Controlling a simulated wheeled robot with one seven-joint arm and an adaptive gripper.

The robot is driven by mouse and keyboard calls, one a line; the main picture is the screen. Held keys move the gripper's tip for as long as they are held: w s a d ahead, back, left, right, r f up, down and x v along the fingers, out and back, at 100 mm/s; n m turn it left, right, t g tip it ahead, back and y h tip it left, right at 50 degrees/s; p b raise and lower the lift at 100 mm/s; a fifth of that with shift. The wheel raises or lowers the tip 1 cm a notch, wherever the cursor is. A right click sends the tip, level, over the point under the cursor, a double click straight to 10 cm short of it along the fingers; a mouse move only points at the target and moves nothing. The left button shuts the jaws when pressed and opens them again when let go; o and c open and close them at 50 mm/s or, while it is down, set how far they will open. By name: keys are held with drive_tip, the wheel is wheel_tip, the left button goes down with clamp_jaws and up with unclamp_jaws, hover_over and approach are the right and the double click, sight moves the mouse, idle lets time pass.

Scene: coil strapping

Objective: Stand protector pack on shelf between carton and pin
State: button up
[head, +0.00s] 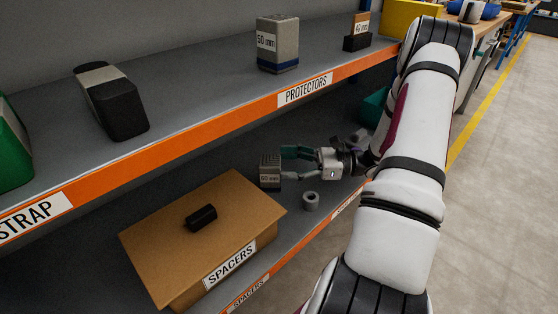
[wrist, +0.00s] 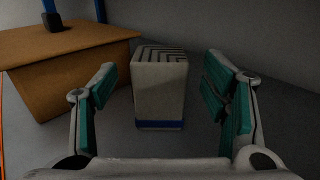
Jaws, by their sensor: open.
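A grey protector pack (head: 270,179) with a dark striped top, a blue band near its base and a label that seems to read 60 mm stands upright on the lower shelf. The pack also shows in the wrist view (wrist: 159,97). My gripper (head: 287,165) is open beside it, fingers pointing at it. In the wrist view, my gripper (wrist: 160,85) has a teal-padded finger on each side of the pack, with gaps. A brown SPACERS carton (head: 172,243) is left of the pack. I cannot make out a pin for certain.
The upper shelf, labelled PROTECTORS (head: 305,89), holds a grey 50 mm pack (head: 278,47), a small 40 mm pack (head: 358,36) and a black-and-grey block (head: 111,101). Bare shelf lies between them. A grey ring (head: 311,201) sits near my gripper on the lower shelf.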

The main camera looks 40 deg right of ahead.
drive_tip(key=p+v, duration=0.2)
drive_tip(key=v, duration=0.7)
idle(0.4)
